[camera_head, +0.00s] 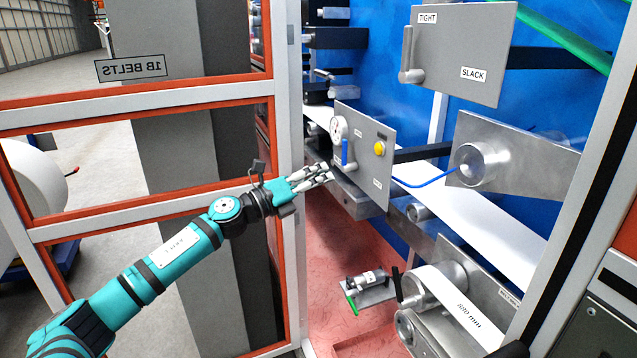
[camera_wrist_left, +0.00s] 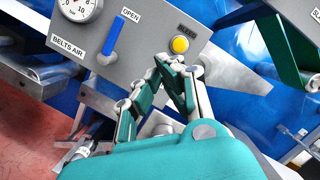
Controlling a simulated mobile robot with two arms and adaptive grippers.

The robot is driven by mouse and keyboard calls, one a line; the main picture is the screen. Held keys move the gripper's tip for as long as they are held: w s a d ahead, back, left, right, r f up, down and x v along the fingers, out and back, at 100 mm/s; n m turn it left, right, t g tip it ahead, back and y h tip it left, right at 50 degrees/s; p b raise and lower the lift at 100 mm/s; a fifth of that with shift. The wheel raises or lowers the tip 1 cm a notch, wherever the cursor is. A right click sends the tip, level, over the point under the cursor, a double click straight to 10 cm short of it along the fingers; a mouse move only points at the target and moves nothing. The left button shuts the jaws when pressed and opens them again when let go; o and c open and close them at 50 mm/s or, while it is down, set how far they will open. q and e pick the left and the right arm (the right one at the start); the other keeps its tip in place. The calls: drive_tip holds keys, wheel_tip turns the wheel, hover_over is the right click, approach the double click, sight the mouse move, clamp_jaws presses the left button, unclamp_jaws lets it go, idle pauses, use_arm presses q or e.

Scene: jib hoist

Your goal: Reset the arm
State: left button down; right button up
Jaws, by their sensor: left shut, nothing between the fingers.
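My left arm reaches in from the left through the framed opening. Its gripper (camera_head: 322,174) is shut and empty, in front of the lower left of a grey control panel (camera_head: 362,172). In the left wrist view the shut fingers (camera_wrist_left: 172,64) point up at the panel, just below a yellow button (camera_wrist_left: 180,45). I cannot tell whether they touch it. The panel carries a round gauge (camera_wrist_left: 78,8) and a blue lever (camera_wrist_left: 115,35); labels read "OPEN" and "BELTS AIR". My right gripper is not in view.
An orange-edged, glazed frame (camera_head: 150,117) stands left of the opening. A second panel (camera_head: 460,50) with a grey handle is marked "TIGHT" and "SLACK". A white web (camera_head: 480,215) and rollers (camera_head: 450,275) lie right. A small device (camera_head: 368,290) sits low over the red floor.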

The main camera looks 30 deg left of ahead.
use_arm(q)
drive_tip(key=shift+a+f, duration=0.1)
drive_tip(key=shift+a, duration=0.15)
drive_tip(key=shift+d, duration=0.1)
